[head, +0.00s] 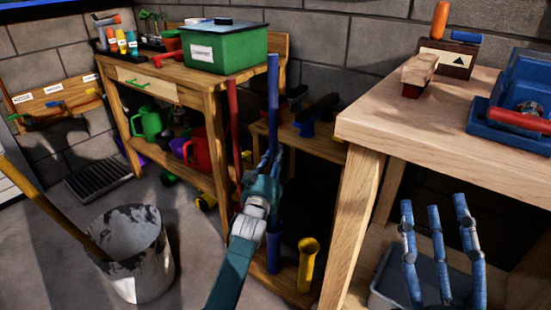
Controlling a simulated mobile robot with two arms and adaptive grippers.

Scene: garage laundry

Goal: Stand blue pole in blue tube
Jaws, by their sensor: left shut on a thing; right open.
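A blue pole (273,90) stands near upright in the head view, its upper part rising past the green box. My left gripper (268,168) is shut around the pole's middle. A blue tube (273,252) stands on the low rack below my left gripper, roughly in line with the pole. My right gripper (436,220) is at the lower right, fingers spread, open and empty.
A yellow tube (307,264) stands right of the blue tube. A red pole (234,125) stands just left. A wooden workbench (440,115) with a blue toolbox (515,85) is at right. A bucket (137,265) with a yellow handle stands on the floor at left.

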